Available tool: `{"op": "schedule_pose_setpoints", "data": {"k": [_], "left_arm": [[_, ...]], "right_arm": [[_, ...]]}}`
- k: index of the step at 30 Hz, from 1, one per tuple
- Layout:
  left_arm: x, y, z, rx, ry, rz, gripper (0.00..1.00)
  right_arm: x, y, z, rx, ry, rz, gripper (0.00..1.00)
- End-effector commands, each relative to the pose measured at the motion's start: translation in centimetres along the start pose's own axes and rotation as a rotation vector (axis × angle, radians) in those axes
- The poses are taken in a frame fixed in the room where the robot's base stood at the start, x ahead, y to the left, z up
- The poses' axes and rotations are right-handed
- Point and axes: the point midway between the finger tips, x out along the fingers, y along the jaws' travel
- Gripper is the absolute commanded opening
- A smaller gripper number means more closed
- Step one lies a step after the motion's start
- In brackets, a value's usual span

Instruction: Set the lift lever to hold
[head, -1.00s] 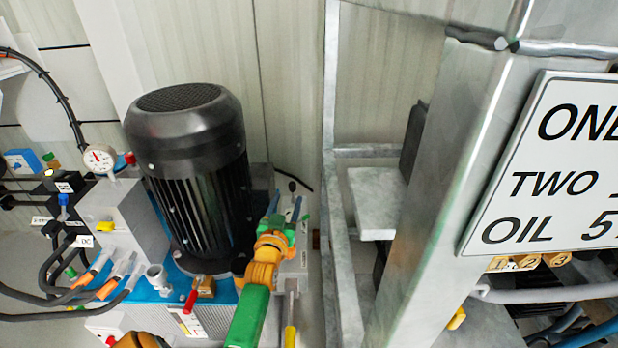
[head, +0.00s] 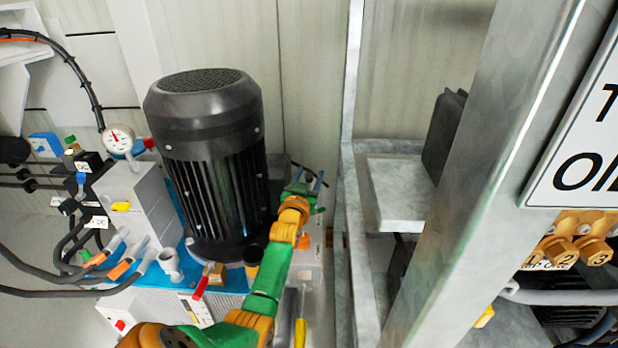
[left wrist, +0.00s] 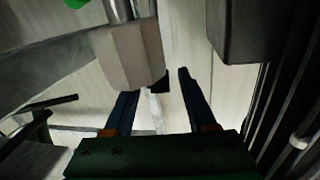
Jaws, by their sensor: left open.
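My left gripper (head: 309,182) is open beside the right side of the black motor, above the grey valve block (head: 309,262). Its two dark blue fingers also show in the left wrist view (left wrist: 157,92), apart, with a pale strip and a small dark piece seen between them; I cannot tell how near these are. A lever with a red handle (head: 201,286) stands at the tank front and one with a yellow handle (head: 300,333) stands farther right. No readable label marks the lift lever; my gripper and arm hide part of the block. My right gripper is not in view.
The black motor (head: 210,165) stands just left of my arm. A galvanized frame post (head: 352,200) rises to the right, with a broad metal column (head: 465,165) and a white sign (head: 585,150) beyond. A pressure gauge (head: 118,138) and hoses are at the left.

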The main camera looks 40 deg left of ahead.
Motion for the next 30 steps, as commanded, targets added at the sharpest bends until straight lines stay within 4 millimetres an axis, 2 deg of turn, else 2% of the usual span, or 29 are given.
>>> {"op": "schedule_pose_setpoints", "data": {"k": [1, 6, 7, 30], "left_arm": [[-0.01, 0.00, 0.00, 0.000, 0.000, 0.000, 0.49], [-0.02, 0.01, 0.02, 0.000, 0.000, 0.000, 0.03], [-0.02, 0.01, 0.02, 0.000, 0.000, 0.000, 0.00], [-0.03, 0.01, 0.05, 0.000, -0.001, 0.000, 0.00]], "right_arm": [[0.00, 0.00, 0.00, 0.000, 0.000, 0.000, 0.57], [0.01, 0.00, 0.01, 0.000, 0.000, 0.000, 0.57], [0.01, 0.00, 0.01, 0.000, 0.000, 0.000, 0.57], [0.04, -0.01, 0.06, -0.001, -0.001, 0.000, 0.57]]}}
